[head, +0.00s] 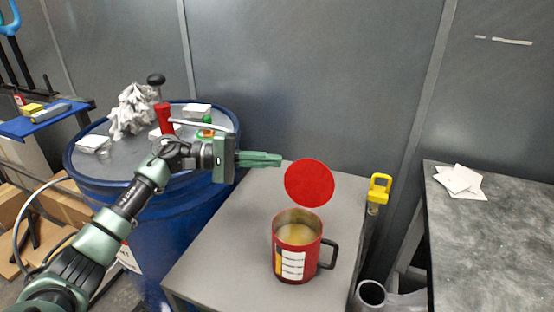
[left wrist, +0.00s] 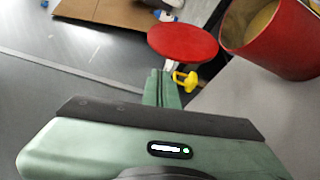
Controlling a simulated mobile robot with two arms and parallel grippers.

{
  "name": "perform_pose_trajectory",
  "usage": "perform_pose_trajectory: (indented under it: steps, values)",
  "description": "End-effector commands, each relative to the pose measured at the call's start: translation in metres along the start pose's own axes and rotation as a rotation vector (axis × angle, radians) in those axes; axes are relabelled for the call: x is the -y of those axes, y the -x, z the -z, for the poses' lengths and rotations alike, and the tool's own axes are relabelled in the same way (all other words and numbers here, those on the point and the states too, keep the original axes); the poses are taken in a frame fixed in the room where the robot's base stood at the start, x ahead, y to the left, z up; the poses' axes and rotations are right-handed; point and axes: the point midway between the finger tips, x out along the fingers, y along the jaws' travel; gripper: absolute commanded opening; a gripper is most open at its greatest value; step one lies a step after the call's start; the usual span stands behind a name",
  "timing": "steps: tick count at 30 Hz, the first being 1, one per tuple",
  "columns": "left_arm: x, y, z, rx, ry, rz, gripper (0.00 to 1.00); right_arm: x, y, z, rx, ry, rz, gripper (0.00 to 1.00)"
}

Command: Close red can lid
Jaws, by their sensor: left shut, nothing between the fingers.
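A red can (head: 293,250) with a black handle on its right stands upright on a grey table. Its round red lid (head: 309,183) stands up, raised at the back of the rim, and the can is open with tan contents showing. My left gripper (head: 280,160) is shut and empty, just left of the lid's upper part in the head view. In the left wrist view the lid (left wrist: 183,42) is just beyond my shut fingertips (left wrist: 160,74), and the can (left wrist: 272,38) is at the upper right. My right gripper is not in view.
The grey table (head: 225,245) has free room left of the can. A blue drum (head: 190,215) with crumpled cloth (head: 132,110) and a red tool (head: 164,117) stands at the left. A yellow handle (head: 379,187) is right of the lid. A dark bench (head: 500,240) stands at the right.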

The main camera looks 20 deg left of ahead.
Motion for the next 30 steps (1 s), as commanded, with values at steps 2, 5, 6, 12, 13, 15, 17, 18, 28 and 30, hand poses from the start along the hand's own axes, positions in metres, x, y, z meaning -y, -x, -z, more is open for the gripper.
perform_pose_trajectory:
  steps: [2, 5, 6, 12, 13, 15, 17, 18, 28, 30]
  values:
    - [-0.005, -0.016, -0.002, 0.004, 0.002, -0.002, 0.00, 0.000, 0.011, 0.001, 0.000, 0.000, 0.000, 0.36]
    - [-0.005, -0.035, -0.002, 0.004, 0.002, -0.002, 0.00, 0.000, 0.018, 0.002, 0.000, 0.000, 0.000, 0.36]
    - [-0.005, -0.043, -0.002, 0.003, 0.001, -0.003, 0.00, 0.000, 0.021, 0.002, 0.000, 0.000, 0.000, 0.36]
    - [-0.003, -0.069, -0.001, 0.001, 0.002, -0.002, 0.00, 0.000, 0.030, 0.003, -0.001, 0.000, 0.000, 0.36]
    - [-0.003, -0.072, -0.001, 0.001, 0.001, -0.001, 0.00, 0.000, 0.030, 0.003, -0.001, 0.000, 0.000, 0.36]
    - [-0.002, -0.076, -0.001, 0.001, 0.001, -0.001, 0.00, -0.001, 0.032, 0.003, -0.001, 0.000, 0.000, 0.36]
    - [-0.002, -0.078, -0.001, 0.000, 0.001, -0.001, 0.00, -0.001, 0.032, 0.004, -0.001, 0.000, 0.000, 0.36]
    - [-0.001, -0.079, 0.000, 0.000, 0.000, -0.001, 0.00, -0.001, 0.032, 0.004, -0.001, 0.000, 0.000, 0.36]
    - [-0.001, -0.079, 0.000, 0.000, 0.000, -0.001, 0.00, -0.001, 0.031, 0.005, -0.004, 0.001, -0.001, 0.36]
    - [-0.001, -0.082, -0.001, 0.001, 0.000, -0.001, 0.00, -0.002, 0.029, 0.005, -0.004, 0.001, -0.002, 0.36]
